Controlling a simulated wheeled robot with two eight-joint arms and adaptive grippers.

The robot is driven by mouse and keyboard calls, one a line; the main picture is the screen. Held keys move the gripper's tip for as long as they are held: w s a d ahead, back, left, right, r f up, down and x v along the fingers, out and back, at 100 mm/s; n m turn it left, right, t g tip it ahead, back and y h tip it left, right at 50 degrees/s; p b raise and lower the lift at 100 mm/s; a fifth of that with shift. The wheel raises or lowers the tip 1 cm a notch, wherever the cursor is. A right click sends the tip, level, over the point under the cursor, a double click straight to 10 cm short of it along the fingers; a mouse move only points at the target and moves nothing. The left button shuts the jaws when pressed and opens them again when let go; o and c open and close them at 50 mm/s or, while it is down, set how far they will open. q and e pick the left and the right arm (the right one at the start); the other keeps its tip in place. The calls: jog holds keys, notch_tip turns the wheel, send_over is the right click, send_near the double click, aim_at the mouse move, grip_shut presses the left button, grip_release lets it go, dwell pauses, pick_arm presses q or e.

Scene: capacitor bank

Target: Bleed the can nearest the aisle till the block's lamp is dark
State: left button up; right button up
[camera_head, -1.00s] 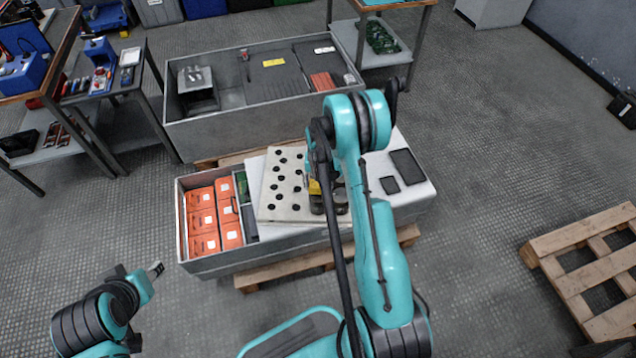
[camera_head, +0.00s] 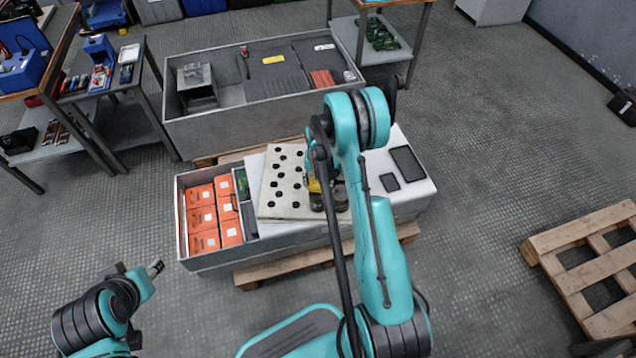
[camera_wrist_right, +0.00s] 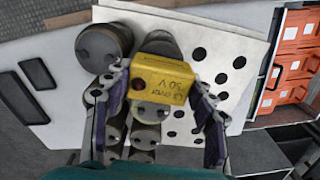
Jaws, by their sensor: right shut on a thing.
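A yellow block (camera_wrist_right: 163,78) marked "over 50 V" sits between the fingers of my right gripper (camera_wrist_right: 158,95), which is shut on it. A small dark red lamp (camera_wrist_right: 138,84) on its face shows no clear glow. Grey round cans (camera_wrist_right: 103,47) with two-hole tops stand around and below the block. Whether the block touches a can top is hidden. In the head view the yellow block (camera_head: 314,186) is partly behind my right arm, beside the cans (camera_head: 341,196). My left gripper (camera_head: 156,268) is low at the left, away from the bench; its fingers are too small to read.
A pale plate with black holes (camera_head: 283,182) lies left of the cans. Orange boxes (camera_head: 202,217) fill a bin at the bench's left end. Dark flat pads (camera_head: 407,162) lie at right. A grey crate (camera_head: 230,132) stands behind, a wooden pallet (camera_head: 590,262) on the floor.

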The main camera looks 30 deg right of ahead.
jog(key=shift+f, duration=0.75)
dwell(0.8)
jog(key=o, duration=1.3)
notch_tip(320, 180, up, 12)
